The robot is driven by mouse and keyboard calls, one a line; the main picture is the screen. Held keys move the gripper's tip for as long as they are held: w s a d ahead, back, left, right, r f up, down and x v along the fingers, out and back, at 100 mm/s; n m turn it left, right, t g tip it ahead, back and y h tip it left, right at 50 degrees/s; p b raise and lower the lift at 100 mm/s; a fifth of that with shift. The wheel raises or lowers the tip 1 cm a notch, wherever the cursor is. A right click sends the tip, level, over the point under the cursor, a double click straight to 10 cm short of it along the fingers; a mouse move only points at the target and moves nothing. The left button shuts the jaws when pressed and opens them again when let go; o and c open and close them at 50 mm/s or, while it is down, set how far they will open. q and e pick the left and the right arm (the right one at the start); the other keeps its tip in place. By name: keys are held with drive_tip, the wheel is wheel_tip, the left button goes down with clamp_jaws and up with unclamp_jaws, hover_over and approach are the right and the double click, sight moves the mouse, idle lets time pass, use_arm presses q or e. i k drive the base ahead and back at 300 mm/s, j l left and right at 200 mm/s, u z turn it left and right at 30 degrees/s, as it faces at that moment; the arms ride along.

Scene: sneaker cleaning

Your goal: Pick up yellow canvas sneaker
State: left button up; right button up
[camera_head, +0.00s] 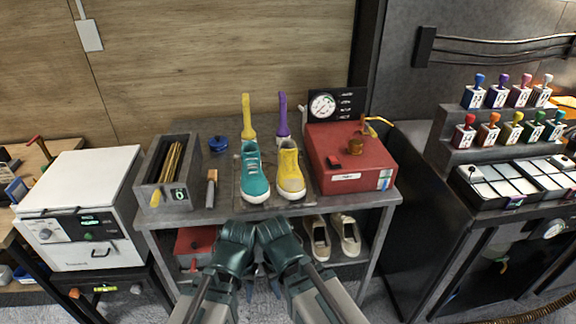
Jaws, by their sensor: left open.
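The yellow canvas sneaker (290,172) stands upright on the grey metal bench (222,208), its toe toward me. A teal sneaker (254,174) stands close beside it on the left. My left gripper (249,272) is low at the bottom middle, in front of the bench edge and below the sneakers. It is open and empty, with its fingers partly hidden by my wrists. My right gripper (273,268) is beside it, also short of the bench; its fingers are mostly hidden. Neither gripper touches a sneaker.
A red box machine (350,165) with a gauge stands close right of the yellow sneaker. A yellow post (247,118) and a purple post (283,118) rise behind. A brush (211,188) and a grey bin (164,190) stand left. Pale shoes (346,235) sit on the lower shelf.

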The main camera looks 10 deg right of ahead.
sight(290, 182)
drive_tip(key=i+j, duration=0.1)
drive_tip(key=j, duration=0.15)
drive_tip(key=i+j, duration=0.1)
drive_tip(key=j, duration=0.2)
drive_tip(key=z, duration=1.65)
drive_tip(key=j, duration=0.1)
